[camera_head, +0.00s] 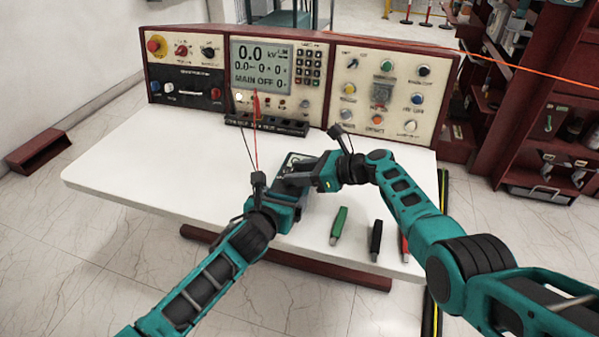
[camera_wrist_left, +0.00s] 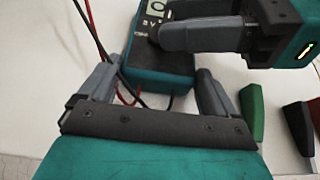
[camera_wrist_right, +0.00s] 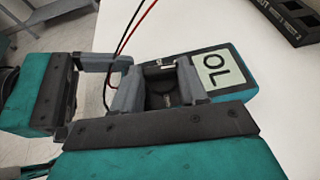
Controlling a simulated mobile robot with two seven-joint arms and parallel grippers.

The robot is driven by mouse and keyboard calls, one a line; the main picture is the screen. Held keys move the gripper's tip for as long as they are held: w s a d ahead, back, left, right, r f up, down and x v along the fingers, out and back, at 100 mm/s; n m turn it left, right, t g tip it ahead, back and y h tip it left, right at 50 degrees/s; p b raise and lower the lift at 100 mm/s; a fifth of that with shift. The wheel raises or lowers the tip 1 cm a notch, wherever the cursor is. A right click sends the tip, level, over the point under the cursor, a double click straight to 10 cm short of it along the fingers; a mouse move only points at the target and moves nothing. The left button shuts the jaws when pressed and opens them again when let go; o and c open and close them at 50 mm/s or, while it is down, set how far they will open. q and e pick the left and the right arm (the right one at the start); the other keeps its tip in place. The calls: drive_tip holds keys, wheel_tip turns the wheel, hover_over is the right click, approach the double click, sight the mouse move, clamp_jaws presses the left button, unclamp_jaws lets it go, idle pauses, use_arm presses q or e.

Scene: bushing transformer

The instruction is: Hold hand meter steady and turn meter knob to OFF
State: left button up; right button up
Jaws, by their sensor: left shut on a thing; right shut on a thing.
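The hand meter is a teal and black box on the white table; its dark top end shows in the head view (camera_head: 296,160). My left gripper (camera_head: 292,180) is shut on the lower end of the meter body (camera_wrist_left: 158,77), one finger on each side. My right gripper (camera_head: 318,174) reaches over the meter face from the right. In the right wrist view its fingers are shut around the dark round knob (camera_wrist_right: 160,95). The knob's pointer and its markings are mostly hidden.
A control console (camera_head: 280,75) stands along the table's back edge. Red and black leads (camera_head: 256,130) run near my left gripper. A green probe (camera_head: 338,224), a black one (camera_head: 376,238) and a red one lie at the front right. The table's left part (camera_head: 150,160) is clear.

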drive_tip(key=shift+d+f, duration=0.1)
drive_tip(key=o, duration=1.1)
drive_tip(key=shift+c, duration=0.2)
drive_tip(key=v, duration=1.2)
drive_tip(key=shift+r, duration=0.2)
